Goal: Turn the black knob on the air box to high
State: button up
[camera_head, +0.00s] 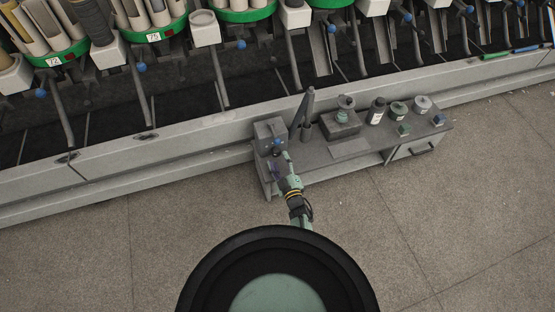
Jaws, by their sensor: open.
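A grey box (267,129), which looks like the air box, stands at the left end of a low grey bench. Small dark and blue details show on its front, but the black knob is too small to make out, and its setting cannot be read. My gripper (279,157) is right in front of the box, at the end of my green arm, and partly covers its lower front. Its jaws are open and appear empty. Whether they touch the knob or stand around it cannot be told from here.
The floor in front is clear.

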aim_at(277, 155)
jog(key=shift+b+x, duration=0.55)
jog(key=shift+x, duration=1)
jog(key=shift+c, duration=0.2)
jog(key=c, duration=1.1)
